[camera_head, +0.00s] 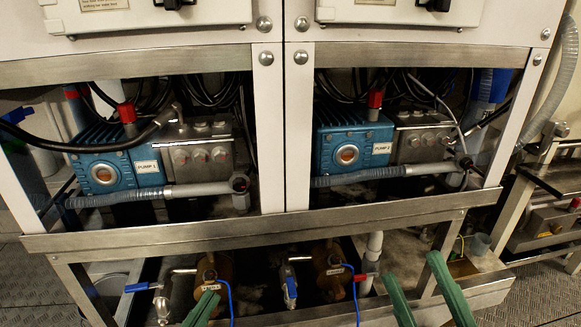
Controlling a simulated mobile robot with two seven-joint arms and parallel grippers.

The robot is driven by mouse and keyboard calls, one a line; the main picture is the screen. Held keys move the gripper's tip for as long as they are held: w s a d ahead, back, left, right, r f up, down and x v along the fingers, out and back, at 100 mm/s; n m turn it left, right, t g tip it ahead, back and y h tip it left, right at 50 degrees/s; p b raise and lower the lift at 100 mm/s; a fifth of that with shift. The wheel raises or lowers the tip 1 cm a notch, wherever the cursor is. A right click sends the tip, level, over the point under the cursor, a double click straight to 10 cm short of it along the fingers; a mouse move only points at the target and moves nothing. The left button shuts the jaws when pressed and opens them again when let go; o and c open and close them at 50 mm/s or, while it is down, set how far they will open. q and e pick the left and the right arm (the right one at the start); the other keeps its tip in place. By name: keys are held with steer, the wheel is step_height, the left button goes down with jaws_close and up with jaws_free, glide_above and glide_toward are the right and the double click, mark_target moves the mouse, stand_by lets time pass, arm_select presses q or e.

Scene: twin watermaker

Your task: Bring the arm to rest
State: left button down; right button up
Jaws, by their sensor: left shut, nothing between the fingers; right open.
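My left gripper (203,307) shows as one green finger shape at the bottom edge, left of centre. Its fingers are shut with nothing visible between them, below the labelled brown fitting (206,270). My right gripper (411,266) is at the lower right. Its two green fingers are spread apart with an empty gap between them. They overlap the lower part of the metal frame in the picture; I cannot tell whether they touch it. Most of both arms is out of view.
A steel-and-white frame (250,235) holds blue pump 1 (105,172) and blue pump 2 (348,150), with grey hoses. Bare floor plating (535,298) shows at the right.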

arm_select(q)
steer(key=s+d+r+n+t+p, duration=0.2)
steer(key=s+r+n, duration=0.15)
steer(key=r, duration=0.95)
steer(key=w+a+f+n+g+y+p, duration=0.3)
steer(key=w+f+n+g+y+p, duration=0.45)
steer(key=p, duration=0.95)
arm_select(e)
steer(key=w+d+f+m+g+h, duration=0.2)
steer(key=w+f+m+g+h, duration=0.25)
steer(key=w+m+h, duration=0.4)
arm_select(q)
steer(key=s+a+f+g+y+p, duration=0.2)
steer(key=s+f+g+y+p, duration=0.2)
steer(key=s+p, duration=0.7)
step_height(320, 180, down, 3)
steer(key=g+p, duration=0.1)
steer(key=p, duration=0.2)
steer(key=shift+r+n+p, duration=0.2)
steer(key=shift+n+p, duration=0.2)
arm_select(e)
steer(key=s+d+f+m+g+h, duration=0.1)
steer(key=s+f+g+h, duration=0.3)
steer(key=s+f+g, duration=0.4)
steer(key=s+d+f, duration=0.1)
steer(key=s, duration=0.2)
steer(key=shift+d, duration=0.35)
